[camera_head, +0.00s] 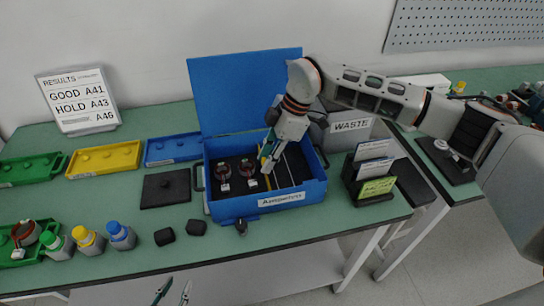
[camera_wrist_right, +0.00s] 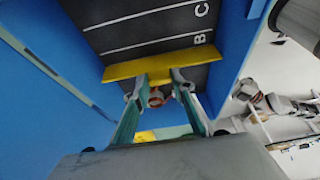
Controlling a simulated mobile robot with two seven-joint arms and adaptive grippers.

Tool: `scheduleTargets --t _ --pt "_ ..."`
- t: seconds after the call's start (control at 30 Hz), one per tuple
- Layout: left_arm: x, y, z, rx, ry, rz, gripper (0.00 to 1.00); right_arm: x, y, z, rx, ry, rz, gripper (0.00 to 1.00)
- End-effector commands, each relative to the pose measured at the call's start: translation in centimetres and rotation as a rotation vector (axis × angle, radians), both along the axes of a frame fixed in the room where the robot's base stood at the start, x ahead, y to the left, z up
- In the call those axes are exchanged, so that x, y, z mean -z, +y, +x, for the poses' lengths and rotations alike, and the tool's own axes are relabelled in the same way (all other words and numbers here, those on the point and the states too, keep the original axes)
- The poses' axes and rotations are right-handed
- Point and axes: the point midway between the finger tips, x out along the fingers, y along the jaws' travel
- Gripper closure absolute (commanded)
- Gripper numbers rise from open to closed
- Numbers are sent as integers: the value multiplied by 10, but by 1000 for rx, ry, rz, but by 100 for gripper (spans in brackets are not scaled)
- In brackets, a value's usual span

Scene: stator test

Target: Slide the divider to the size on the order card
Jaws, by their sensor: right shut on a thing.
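A blue box (camera_head: 222,209) with its lid (camera_head: 245,92) raised stands on the green bench. In the right wrist view, the yellow divider (camera_wrist_right: 165,64) crosses the dark box floor (camera_wrist_right: 135,30), which has white lines and the letters B and C. The divider is beside the line at B, on the side away from C. My right gripper (camera_wrist_right: 161,82) is shut on the divider; it also shows inside the box in the head view (camera_head: 268,165). My left gripper (camera_head: 172,291) is open and empty at the bottom edge. Which card is the order card, I cannot tell.
Two red-and-dark parts (camera_head: 223,172) sit in the box's left side. A holder (camera_head: 370,199) with several cards stands to the right, before the waste bin (camera_head: 350,126). A results sign (camera_head: 80,100), trays (camera_head: 104,158) and capped bottles (camera_head: 90,243) are to the left.

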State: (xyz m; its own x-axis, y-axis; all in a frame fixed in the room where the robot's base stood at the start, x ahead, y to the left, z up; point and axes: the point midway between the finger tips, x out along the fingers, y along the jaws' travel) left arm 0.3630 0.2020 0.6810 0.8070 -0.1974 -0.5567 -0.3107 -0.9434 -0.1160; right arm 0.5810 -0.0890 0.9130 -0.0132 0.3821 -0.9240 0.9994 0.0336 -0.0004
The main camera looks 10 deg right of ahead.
Motion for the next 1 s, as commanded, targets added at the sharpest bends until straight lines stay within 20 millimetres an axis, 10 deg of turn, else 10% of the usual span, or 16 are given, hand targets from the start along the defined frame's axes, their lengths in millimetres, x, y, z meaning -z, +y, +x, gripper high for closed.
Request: scheduleTargets --t 0.07,0.1,0.13,0.57,1.0 --pt "-1 0 0 0 -1 0 70 -1 0 1 0 -2 1 100" --pt "-1 0 0 0 -2 -1 70 -1 0 0 0 -2 1 65" --pt "-1 0 1 0 -2 -1 70 -1 0 0 0 -2 1 58" --pt "-1 0 0 2 -1 2 70 -6 -2 1 1 -2 1 58" --pt "-1 0 0 0 -1 0 70 -80 -33 3 2 -5 0 58"
